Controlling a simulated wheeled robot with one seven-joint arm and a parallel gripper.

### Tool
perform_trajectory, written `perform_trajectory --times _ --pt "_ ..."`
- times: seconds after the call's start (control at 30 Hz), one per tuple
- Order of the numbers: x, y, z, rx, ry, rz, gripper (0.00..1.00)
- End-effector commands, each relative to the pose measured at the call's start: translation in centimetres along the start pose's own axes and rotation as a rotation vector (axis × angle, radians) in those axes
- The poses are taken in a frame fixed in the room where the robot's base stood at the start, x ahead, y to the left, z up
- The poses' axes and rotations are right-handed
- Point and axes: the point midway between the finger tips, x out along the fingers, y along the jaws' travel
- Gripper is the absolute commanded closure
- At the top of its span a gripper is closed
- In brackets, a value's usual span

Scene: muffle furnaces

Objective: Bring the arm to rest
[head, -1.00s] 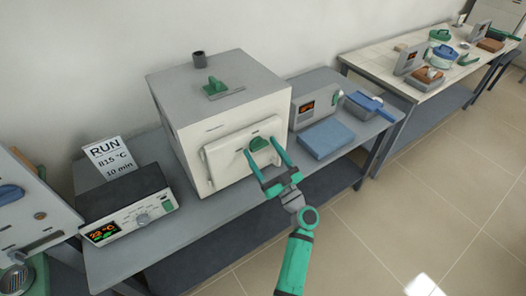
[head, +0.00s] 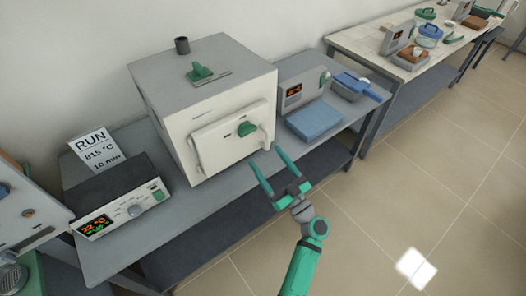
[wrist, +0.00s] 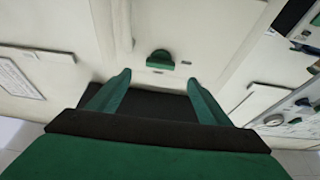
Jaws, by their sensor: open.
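My gripper (head: 274,172) is open and empty, in front of the furnace and apart from its door in the head view. Its two green fingers also show in the wrist view (wrist: 158,92), pointing toward the door. The white furnace (head: 205,105) stands on the grey bench. Its door (head: 225,140) appears shut, with a green handle (head: 247,129) on its front. The handle also shows in the wrist view (wrist: 160,59), beyond and between the fingertips. My arm reaches up from the bottom of the head view.
A controller box (head: 118,205) with a lit display and a RUN 815 °C, 10 min card (head: 94,148) stand left of the furnace. A blue slab (head: 314,122), a grey meter (head: 303,88) and a blue-handled item (head: 357,85) lie right. Open floor (head: 400,200) lies right of my arm.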

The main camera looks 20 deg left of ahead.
Motion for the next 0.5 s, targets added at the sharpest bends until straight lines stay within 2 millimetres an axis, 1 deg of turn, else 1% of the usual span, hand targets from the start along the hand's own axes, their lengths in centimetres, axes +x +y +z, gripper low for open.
perform_trajectory --times 0.13,0.5 --pt "-0.7 0.06 -0.06 -0.001 0.0 0.0 0.28" --pt "-0.76 0.16 -0.09 -0.001 0.001 0.003 0.28"
